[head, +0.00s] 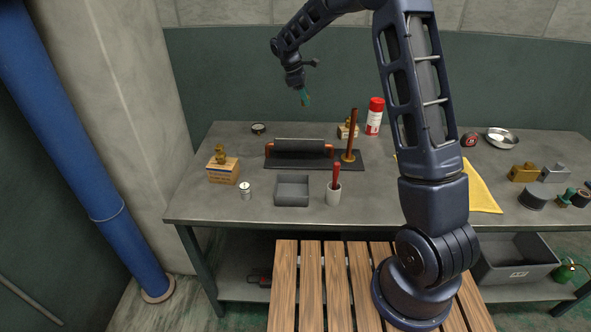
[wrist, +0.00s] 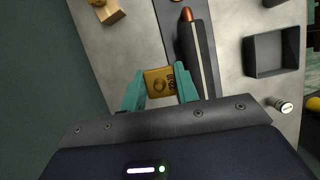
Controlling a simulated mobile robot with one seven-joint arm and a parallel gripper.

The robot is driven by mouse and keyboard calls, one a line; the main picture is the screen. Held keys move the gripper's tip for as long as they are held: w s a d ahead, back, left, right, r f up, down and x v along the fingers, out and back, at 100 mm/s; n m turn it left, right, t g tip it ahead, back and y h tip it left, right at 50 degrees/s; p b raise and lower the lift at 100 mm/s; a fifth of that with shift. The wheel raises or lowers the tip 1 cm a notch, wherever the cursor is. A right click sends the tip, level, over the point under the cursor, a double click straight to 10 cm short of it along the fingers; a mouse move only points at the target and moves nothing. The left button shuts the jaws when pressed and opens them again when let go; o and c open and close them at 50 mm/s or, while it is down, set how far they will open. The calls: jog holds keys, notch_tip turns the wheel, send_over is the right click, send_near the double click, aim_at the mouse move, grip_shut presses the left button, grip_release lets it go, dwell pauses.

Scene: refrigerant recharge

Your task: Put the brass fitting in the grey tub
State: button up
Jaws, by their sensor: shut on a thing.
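My gripper (head: 304,98) is raised above the back of the workbench, fingers pointing down. In the wrist view its teal fingers (wrist: 159,88) are shut on a squarish gold-coloured piece, the brass fitting (wrist: 160,80), which has a round mark on its face. In the head view the fitting is too small to make out. The grey tub (head: 292,191) is an open square box near the bench's front edge, seemingly empty. It also shows at the right of the wrist view (wrist: 277,56), apart from the gripper.
A larger grey bin (head: 517,262) sits below.

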jog(key=s+a, duration=0.4)
jog(key=s, duration=1.1)
send_over(297, 194)
jog(key=a, duration=0.2)
jog(key=shift+n, duration=0.3)
notch_tip(297, 194, down, 20)
jog(key=shift+s+d, duration=0.1)
jog(key=shift+f, duration=0.15)
jog(key=o, duration=1)
jog(key=v, duration=1.2)
jog(key=shift+s, duration=0.2)
